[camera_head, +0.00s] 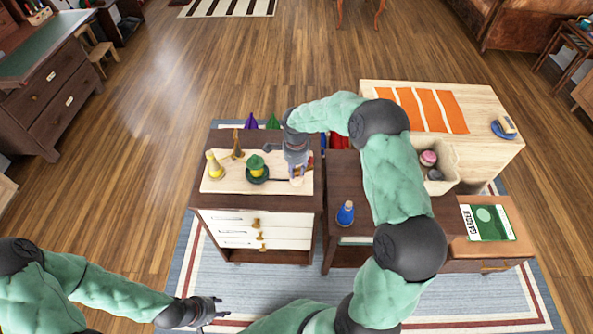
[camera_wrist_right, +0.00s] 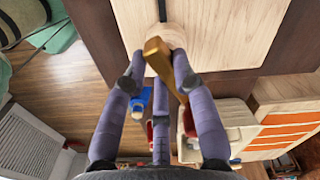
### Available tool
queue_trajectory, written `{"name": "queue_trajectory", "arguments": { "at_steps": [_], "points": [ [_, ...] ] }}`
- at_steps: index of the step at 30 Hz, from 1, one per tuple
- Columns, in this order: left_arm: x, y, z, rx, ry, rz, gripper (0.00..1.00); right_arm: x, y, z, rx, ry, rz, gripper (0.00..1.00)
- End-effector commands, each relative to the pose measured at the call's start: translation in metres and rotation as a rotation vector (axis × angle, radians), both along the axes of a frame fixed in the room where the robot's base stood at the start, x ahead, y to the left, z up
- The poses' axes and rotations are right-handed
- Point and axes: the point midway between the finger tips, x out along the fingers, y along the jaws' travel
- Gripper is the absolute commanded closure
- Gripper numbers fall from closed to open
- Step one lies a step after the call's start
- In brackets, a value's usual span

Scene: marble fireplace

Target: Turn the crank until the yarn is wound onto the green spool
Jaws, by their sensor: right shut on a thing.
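The green spool (camera_head: 256,163), with yellow yarn around its middle, stands on a dark round base on a pale board (camera_head: 229,185). A yellow yarn cone (camera_head: 213,164) stands to its left. A dark rod runs right from the spool base toward a pale round crank knob (camera_head: 297,182).
The board lies on a dark cabinet with white drawers (camera_head: 251,228). A blue bottle (camera_head: 345,213) stands on the dark table to the right. Purple and green cones stand behind the cabinet. A cream bin (camera_head: 441,164) and a book (camera_head: 486,222) are farther right.

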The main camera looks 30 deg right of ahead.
Motion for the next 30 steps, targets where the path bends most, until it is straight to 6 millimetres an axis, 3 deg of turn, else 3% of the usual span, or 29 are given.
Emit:
{"name": "queue_trajectory", "arguments": {
  "at_steps": [22, 23, 25, 30],
  "points": [
    [0.0, 0.0, -0.0031, 0.0, 0.0, 0.0, 0.6, 0.0012, 0.0004, 0.0006, 0.0, -0.002, -0.093, 1.0],
    [0.0, 0.0, -0.0031, 0.0, 0.0, 0.0, 0.6, 0.0012, 0.0004, 0.0006, 0.0, -0.002, -0.093, 0.7],
    [0.0, 0.0, -0.0031, 0.0, 0.0, 0.0, 0.6, 0.0012, 0.0004, 0.0006, 0.0, -0.002, -0.093, 0.5],
    [0.0, 0.0, -0.0031, 0.0, 0.0, 0.0, 0.6, 0.0009, 0.0004, 0.0004, 0.0, -0.001, -0.093, 0.48]
  ]
}}
